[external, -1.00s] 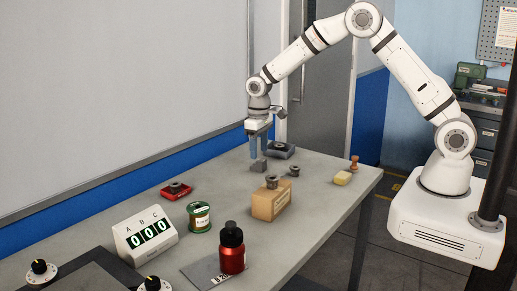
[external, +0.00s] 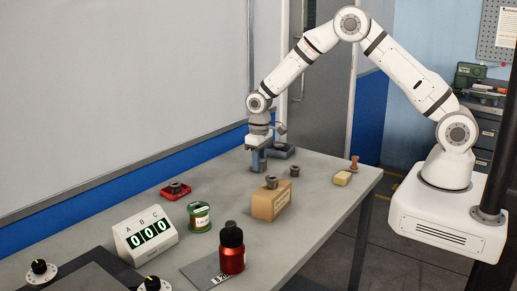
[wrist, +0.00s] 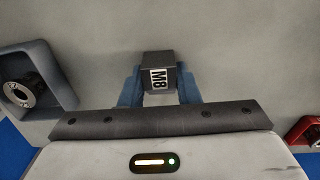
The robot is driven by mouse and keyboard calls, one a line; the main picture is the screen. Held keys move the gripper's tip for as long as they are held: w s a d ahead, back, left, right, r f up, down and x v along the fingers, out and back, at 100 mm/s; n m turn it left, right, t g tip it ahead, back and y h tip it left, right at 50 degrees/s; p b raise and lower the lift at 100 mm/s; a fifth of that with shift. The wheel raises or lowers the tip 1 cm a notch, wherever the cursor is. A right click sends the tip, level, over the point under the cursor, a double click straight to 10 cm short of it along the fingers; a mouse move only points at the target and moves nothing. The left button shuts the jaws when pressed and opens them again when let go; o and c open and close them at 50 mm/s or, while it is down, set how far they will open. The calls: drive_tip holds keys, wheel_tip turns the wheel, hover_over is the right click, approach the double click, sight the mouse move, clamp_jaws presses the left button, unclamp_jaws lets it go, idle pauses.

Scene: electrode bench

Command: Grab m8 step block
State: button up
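The M8 step block is a small dark grey block with a white M8 label; in the wrist view the block (wrist: 158,72) is between the two blue fingers of my gripper (wrist: 160,88). One finger is on each side, with little or no gap visible, so I cannot tell whether they press on it. In the external view my gripper (external: 259,162) is down at the table's far end, and its fingers mostly hide the block.
A grey holder (external: 282,152) stands close behind my gripper; it also shows at left in the wrist view (wrist: 32,85).

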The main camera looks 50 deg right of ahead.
clamp_jaws()
drive_tip(key=shift+r, duration=0.1)
